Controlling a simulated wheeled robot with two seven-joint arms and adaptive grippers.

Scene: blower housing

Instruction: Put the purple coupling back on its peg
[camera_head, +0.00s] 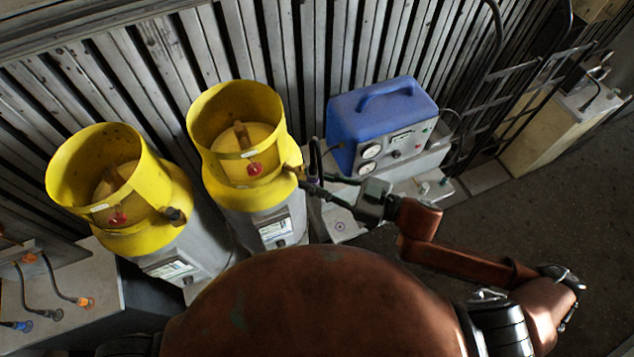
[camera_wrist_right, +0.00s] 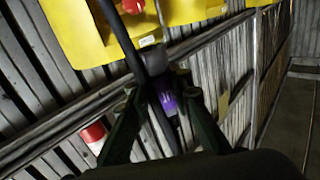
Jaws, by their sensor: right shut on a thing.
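The purple coupling (camera_wrist_right: 166,101) shows in the right wrist view as a purple band on a dark body, with a black hose (camera_wrist_right: 122,38) close to it. It lies between the two fingers of my right gripper (camera_wrist_right: 160,97), which is shut on it. In the head view my right gripper (camera_head: 308,182) is beside the right yellow-topped cylinder, left of the blue box. The coupling's purple band cannot be made out there. A small purple ring mark (camera_head: 340,227) shows on the pale base below the gripper. I cannot make out the peg clearly. My left gripper is not in view.
Two yellow-collared cylinders (camera_head: 121,190) (camera_head: 237,125) stand at the left. A blue box with gauges (camera_head: 380,120) sits on the pale base behind the gripper. Orange- and blue-ended hoses (camera_head: 85,302) lie at lower left. Open floor (camera_head: 560,210) is at the right.

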